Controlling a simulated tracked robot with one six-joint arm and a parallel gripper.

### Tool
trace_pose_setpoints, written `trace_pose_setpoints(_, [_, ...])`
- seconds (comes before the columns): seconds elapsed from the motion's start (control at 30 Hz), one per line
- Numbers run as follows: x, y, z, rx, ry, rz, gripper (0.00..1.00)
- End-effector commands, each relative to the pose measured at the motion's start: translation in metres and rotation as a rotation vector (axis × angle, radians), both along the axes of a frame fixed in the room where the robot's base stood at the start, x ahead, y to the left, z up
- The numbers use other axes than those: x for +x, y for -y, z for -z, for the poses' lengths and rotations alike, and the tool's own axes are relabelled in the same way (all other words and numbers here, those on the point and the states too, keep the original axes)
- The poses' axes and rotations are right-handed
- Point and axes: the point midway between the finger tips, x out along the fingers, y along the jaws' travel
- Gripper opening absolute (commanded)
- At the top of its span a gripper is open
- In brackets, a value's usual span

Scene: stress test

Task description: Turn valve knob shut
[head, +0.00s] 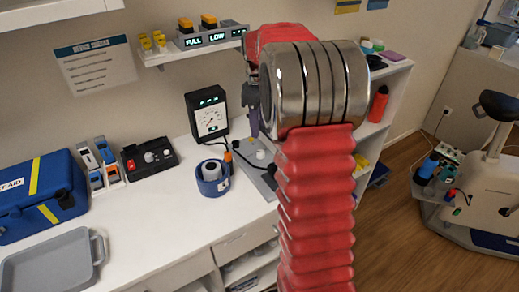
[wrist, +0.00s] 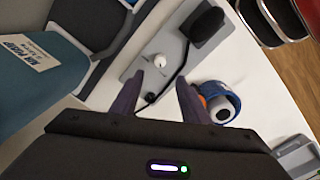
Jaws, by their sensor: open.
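A small white knob (wrist: 160,61) sits on a grey plate (wrist: 137,68) in the wrist view. In the head view the knob (head: 260,154) and plate (head: 266,183) are at the back of the white counter, partly hidden behind my red arm. My gripper (wrist: 159,76) is open, its two dark purple fingers pointing toward the plate. The knob appears in line with the gap between the fingertips, just beyond them; I see no contact. In the head view only a purple finger (head: 253,122) shows above the plate; the rest of the gripper is hidden by my arm.
A dark cable crosses the plate to a black part (wrist: 207,26). A blue round holder (wrist: 217,101) stands right of the fingers. A gauge box (head: 207,114) stands behind, below a wall shelf (head: 180,54). A blue first-aid case (head: 40,195) and grey tray (head: 50,268) are left.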

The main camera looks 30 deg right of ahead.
Motion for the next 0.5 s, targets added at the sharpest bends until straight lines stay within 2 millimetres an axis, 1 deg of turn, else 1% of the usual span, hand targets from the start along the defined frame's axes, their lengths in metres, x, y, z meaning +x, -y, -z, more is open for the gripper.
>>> trace_pose_setpoints(0.03, [-0.001, 0.0, 0.009, 0.002, -0.005, 0.0, 0.41])
trace_pose_setpoints(0.1, [0.0, 0.001, 0.019, 0.002, -0.003, 0.0, 0.41])
trace_pose_setpoints(0.5, [0.001, 0.003, 0.081, 0.002, -0.003, 0.001, 0.41])
